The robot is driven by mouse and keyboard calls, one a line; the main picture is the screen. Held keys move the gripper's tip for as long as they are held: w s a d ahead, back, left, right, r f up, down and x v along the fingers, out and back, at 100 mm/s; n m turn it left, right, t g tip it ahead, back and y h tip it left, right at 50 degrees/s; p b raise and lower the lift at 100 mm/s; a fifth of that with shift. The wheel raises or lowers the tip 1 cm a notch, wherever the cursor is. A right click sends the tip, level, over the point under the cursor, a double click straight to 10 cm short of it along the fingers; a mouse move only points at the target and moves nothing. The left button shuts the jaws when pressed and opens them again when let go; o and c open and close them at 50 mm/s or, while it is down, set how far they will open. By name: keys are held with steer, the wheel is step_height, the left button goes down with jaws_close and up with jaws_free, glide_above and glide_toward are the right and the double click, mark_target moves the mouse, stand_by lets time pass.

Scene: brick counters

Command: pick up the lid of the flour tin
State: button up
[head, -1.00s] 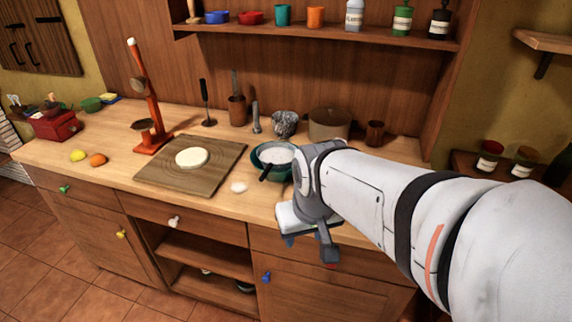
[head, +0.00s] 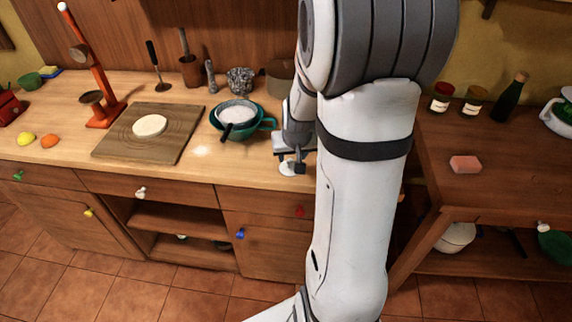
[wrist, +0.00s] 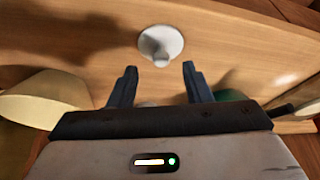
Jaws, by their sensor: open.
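A small white disc with a raised knob, which looks like the lid (wrist: 172,38), lies on the wooden counter in the wrist view. It also shows in the head view as a white disc (head: 287,169) near the counter's front edge. My gripper (wrist: 160,68) is open and empty, and the disc appears just beyond its fingertips, centred between them. In the head view my gripper (head: 292,155) is low over the counter at the disc, partly covered by my arm. I cannot tell whether they touch. The flour tin is not clearly identifiable.
A teal bowl with a sieve (head: 236,116) stands left of my gripper. A large cream object (wrist: 45,97) is at the left in the wrist view. A board with dough (head: 150,126) lies further left. A pot (head: 280,80) behind is partly hidden by my arm.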

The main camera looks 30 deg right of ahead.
mark_target(290, 161)
steer(key=shift+p+x, duration=0.35)
steer(key=shift+x, duration=2.05)
steer(key=shift+w+a+r, duration=0.1)
steer(key=shift+c, duration=0.6)
jaws_close()
